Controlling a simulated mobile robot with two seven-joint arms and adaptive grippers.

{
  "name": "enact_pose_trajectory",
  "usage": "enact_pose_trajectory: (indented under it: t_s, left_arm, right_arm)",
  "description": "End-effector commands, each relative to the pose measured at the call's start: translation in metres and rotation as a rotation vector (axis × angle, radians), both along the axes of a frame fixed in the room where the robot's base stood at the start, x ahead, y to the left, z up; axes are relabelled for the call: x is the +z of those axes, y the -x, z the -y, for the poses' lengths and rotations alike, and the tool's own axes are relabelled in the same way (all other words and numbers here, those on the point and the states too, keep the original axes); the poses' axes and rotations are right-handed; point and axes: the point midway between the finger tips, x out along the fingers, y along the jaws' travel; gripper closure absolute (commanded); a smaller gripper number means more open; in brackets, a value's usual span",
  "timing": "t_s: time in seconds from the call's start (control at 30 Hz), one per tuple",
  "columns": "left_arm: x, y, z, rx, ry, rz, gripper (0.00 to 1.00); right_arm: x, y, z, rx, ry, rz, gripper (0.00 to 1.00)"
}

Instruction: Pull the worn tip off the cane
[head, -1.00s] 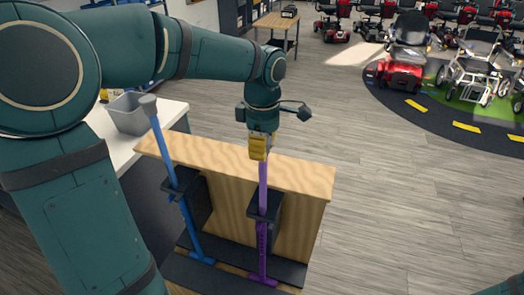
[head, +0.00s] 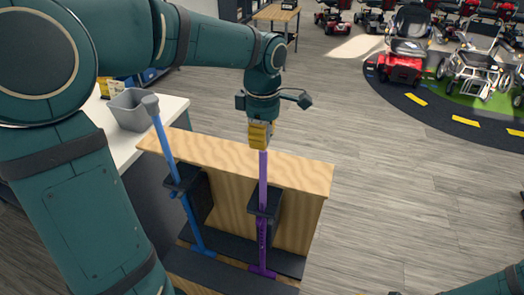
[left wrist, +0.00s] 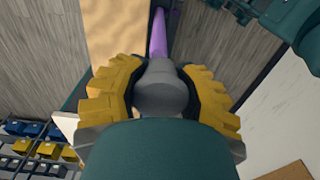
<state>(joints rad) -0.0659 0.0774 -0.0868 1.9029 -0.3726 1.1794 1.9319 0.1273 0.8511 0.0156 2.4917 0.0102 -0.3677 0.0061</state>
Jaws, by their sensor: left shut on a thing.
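A purple cane (head: 263,185) stands upside down in a dark holder (head: 265,203) on a wooden stand, its handle end at the bottom. My left gripper (head: 259,136) is over its upper end, with yellow fingers shut around the grey tip (left wrist: 162,88). In the left wrist view the purple shaft (left wrist: 159,35) runs away beyond the tip, in line with it. The fingers hide the tip in the head view, and I cannot tell whether it has shifted on the shaft. My right gripper's jaws are out of view; only part of that arm shows at the lower right.
A blue cane (head: 166,140) with a grey tip leans slightly to the left in the same wooden stand (head: 300,172). A grey bin (head: 130,110) sits on a white counter (head: 174,110) at the left. Open floor lies to the right; scooters stand farther back.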

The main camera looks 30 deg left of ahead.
Motion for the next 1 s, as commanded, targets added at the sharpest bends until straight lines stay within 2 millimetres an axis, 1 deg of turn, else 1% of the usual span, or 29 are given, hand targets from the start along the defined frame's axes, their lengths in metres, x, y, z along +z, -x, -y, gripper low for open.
enact_pose_trajectory:
  t_s: [0.33,1.0]
  left_arm:
    - [0.003,0.0,0.0,0.0,0.0,0.0,1.0]
    - [0.039,0.0,0.0,0.0,0.0,0.001,1.0]
  right_arm:
    - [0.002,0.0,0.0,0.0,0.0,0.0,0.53]
    - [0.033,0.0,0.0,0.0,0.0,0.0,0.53]
